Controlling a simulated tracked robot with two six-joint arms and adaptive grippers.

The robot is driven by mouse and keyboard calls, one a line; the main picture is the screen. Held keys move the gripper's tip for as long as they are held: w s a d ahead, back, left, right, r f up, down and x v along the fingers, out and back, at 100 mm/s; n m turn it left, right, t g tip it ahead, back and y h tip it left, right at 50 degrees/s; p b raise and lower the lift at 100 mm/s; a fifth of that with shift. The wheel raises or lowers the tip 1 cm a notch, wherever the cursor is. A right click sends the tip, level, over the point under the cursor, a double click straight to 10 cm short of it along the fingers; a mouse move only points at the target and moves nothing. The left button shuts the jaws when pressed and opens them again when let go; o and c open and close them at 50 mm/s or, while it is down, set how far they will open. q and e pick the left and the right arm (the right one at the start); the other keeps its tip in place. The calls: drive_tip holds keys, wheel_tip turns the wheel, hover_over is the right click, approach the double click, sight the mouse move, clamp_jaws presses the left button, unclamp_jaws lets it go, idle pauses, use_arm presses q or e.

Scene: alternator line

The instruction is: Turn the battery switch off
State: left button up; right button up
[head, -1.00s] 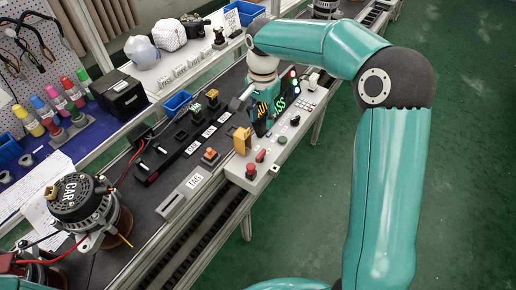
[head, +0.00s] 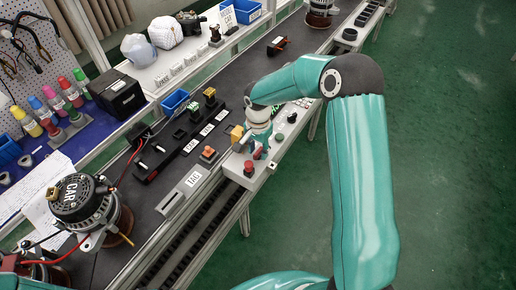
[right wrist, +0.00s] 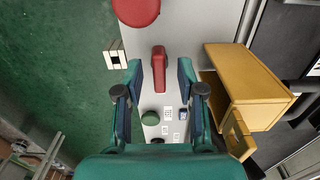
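A red lever-like switch (right wrist: 159,68), which looks like the battery switch, sits on the light grey control panel (head: 262,171). In the right wrist view it points along the picture's height, ahead of and between my right fingertips. My right gripper (right wrist: 160,78) is open, with a gap on both sides of the lever. In the head view my right gripper (head: 255,146) is low over the panel and partly hidden by its own wrist. I cannot tell how far the fingertips are above the panel. My left gripper is not in view.
A red mushroom button (head: 249,167), a yellow box (right wrist: 245,85) and a green button (head: 279,137) are close around the lever. A TAG block (head: 183,193) and a CAR alternator (head: 85,205) are to the left. The green floor at right is clear.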

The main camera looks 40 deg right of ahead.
clamp_jaws()
idle(0.5)
drive_tip(key=n+b, duration=0.2)
drive_tip(key=shift+f+n, duration=0.15)
drive_tip(key=shift+n, duration=0.15)
drive_tip(key=n+b, duration=0.1)
drive_tip(key=n, duration=0.2)
drive_tip(key=shift+n+b, duration=0.3)
drive_tip(key=n+b, duration=0.1)
drive_tip(key=n, duration=1)
drive_tip(key=shift+r+n, duration=0.2)
drive_tip(key=shift+n, duration=0.2)
